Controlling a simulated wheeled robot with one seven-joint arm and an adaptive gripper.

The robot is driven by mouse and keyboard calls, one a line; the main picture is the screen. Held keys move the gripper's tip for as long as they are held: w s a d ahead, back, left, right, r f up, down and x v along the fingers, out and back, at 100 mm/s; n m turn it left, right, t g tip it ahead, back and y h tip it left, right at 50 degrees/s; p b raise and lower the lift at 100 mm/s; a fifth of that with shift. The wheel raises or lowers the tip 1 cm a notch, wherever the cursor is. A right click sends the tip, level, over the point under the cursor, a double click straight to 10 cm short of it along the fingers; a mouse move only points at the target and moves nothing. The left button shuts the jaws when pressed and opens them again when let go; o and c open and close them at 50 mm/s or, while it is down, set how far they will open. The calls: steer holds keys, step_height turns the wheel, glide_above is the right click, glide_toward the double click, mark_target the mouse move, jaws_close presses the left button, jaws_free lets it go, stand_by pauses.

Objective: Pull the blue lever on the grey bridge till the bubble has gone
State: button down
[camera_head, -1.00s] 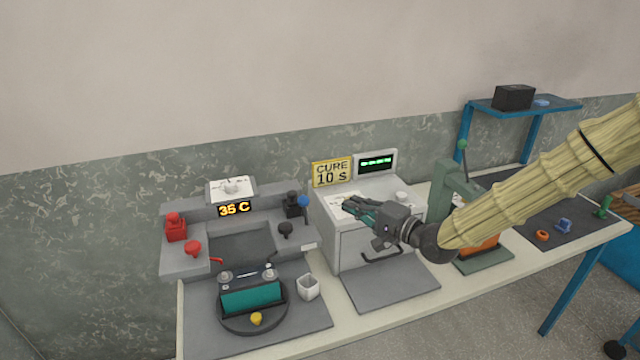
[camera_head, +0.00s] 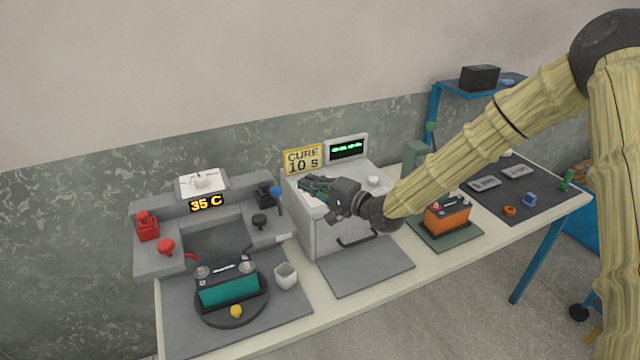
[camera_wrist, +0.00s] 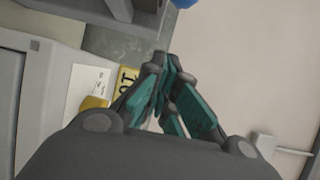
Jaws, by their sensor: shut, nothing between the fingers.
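The blue lever (camera_head: 276,191) has a round blue knob and stands at the right end of the grey bridge (camera_head: 160,258), beside a black block. A blue round shape (camera_wrist: 183,3), probably that knob, is cut off at the top edge of the wrist view. My gripper (camera_head: 304,184) is shut and empty over the top of the grey cure box, to the right of the lever and apart from it. Its teal-padded fingers (camera_wrist: 165,72) meet in the wrist view. A teal-sided battery (camera_head: 228,290) sits on a round black turntable in front of the bridge. No bubble can be made out.
The grey cure box (camera_head: 330,237) stands right of the bridge with a yellow sign (camera_head: 303,160) and a display behind. A white cup (camera_head: 286,276) stands before the bridge. A green press and an orange battery (camera_head: 447,218) are further right.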

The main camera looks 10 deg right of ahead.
mark_target(278, 201)
steer(key=a+p, duration=0.3)
steer(key=a, duration=0.2)
steer(key=shift+s, duration=0.2)
stand_by(0.3)
steer(key=shift+s+f, duration=0.1)
steer(key=shift+f, duration=0.05)
stand_by(0.3)
steer(key=shift+s+d+r+n+t+y+b, duration=0.25)
steer(key=shift+s+n+t+y+b, duration=0.4)
steer(key=shift+b, duration=1.6)
steer(key=shift+y+b, duration=0.25)
steer(key=shift+b, duration=0.3)
steer(key=s+n+y+b, duration=0.1)
steer(key=b, duration=0.3)
steer(key=s+n+t+y+b, duration=0.1)
steer(key=y+b, duration=0.1)
steer(key=b, duration=0.2)
steer(key=s+d+n+y+b, duration=0.1)
steer(key=n+y+b, duration=0.1)
steer(key=b, duration=0.2)
steer(key=shift+t+b, duration=0.35)
steer(key=shift+b, duration=0.05)
steer(key=shift+s+d+r+n+y+b, duration=0.2)
steer(key=shift+n+y+b, duration=0.4)
steer(key=shift+b, duration=0.4)
